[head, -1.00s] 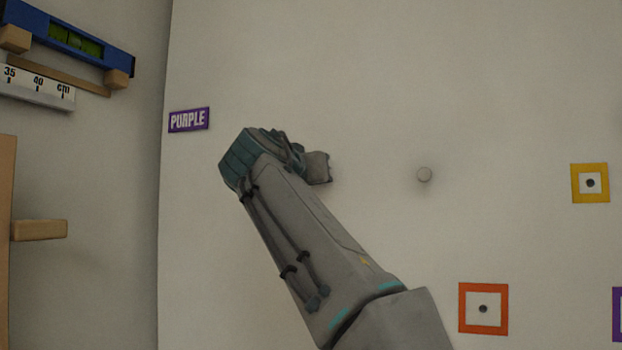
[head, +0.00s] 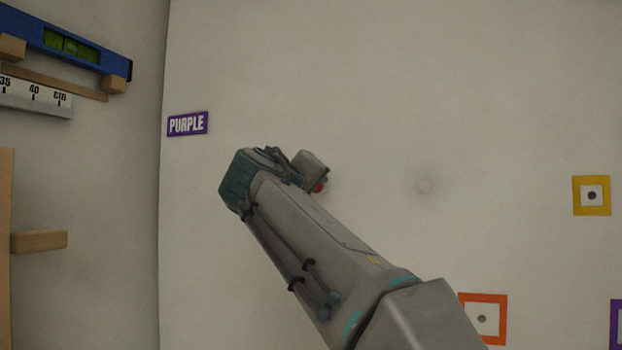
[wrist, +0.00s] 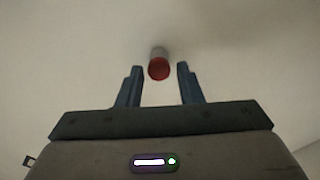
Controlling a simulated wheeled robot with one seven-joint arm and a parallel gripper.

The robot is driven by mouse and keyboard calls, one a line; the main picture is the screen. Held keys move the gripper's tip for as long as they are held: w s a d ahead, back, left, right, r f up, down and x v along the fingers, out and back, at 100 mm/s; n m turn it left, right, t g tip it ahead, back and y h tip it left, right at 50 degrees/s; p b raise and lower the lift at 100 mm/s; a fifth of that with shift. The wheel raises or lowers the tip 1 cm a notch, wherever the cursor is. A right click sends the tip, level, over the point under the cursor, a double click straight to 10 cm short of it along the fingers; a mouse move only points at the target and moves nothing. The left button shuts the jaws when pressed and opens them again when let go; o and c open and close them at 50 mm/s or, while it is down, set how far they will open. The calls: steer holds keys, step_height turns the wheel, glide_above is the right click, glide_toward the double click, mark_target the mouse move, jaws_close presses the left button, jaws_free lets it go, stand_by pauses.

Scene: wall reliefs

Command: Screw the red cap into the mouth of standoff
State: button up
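The red cap (wrist: 159,70) shows in the wrist view as a red disc at the near end of a short grey cylinder, the standoff (wrist: 159,51). I cannot tell how deep the cap sits in the mouth. My gripper (wrist: 159,66) is open, with one dark blue finger on each side of the cap and a visible gap on both sides.
A faint pale disc (head: 425,185) is on the wall to the right. Yellow (head: 591,211), orange (head: 467,310) and purple (head: 616,325) square frames are farther right. A PURPLE label (head: 187,124) is at left, near a blue level (head: 30,35) and a wooden peg (head: 40,241).

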steer(key=n+p, duration=0.7)
steer(key=n, duration=0.5)
steer(key=shift+n+p, duration=0.3)
steer(key=c, duration=0.6)
steer(key=m+b, duration=0.4)
steer(key=m, duration=0.1)
